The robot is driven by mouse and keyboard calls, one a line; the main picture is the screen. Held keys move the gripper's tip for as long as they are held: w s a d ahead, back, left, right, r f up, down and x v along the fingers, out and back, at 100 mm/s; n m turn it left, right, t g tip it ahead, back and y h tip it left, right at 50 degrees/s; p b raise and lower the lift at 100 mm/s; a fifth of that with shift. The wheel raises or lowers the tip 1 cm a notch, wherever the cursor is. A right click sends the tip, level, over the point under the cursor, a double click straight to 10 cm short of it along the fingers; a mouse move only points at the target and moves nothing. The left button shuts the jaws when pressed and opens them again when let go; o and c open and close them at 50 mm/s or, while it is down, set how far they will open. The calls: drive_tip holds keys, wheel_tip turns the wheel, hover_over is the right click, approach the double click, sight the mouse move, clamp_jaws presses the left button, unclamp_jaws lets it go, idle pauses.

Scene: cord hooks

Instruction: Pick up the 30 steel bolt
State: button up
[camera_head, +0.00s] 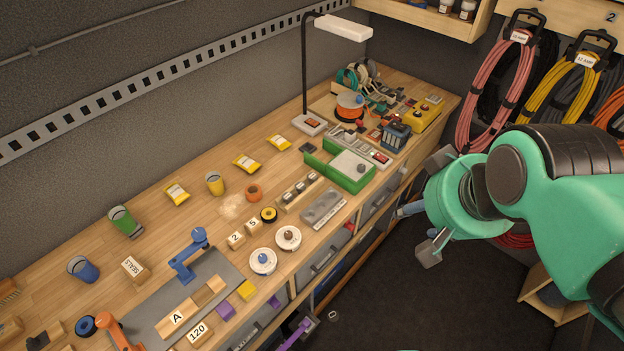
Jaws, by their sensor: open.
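A wooden rack (283,207) stands on the workbench near its front edge, with several small dark and metallic upright pieces in it. They look like bolts, but they are too small for me to read any number, so I cannot tell which is the 30 steel bolt. My gripper (433,207) is open and empty at the right, in front of the bench and apart from the rack. Its two grey fingers are spread wide, one up and one down.
A grey metal tray (323,208) lies right of the rack, with a green box (348,183) behind it. A lamp (342,27) rises from the bench's back. White spools (263,262) and a tape roll lie to the left. Coiled cords (492,95) hang on the right wall.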

drive_tip(key=m+g+p, duration=0.6)
drive_tip(key=m+p, duration=0.2)
drive_tip(key=m, duration=0.1)
hover_over(312, 175)
wheel_tip(312, 175, down, 26)
drive_tip(key=shift+s, duration=0.1)
drive_tip(key=shift+f, duration=0.1)
drive_tip(key=shift+f+p, duration=0.5)
drive_tip(key=shift+f, duration=3.75)
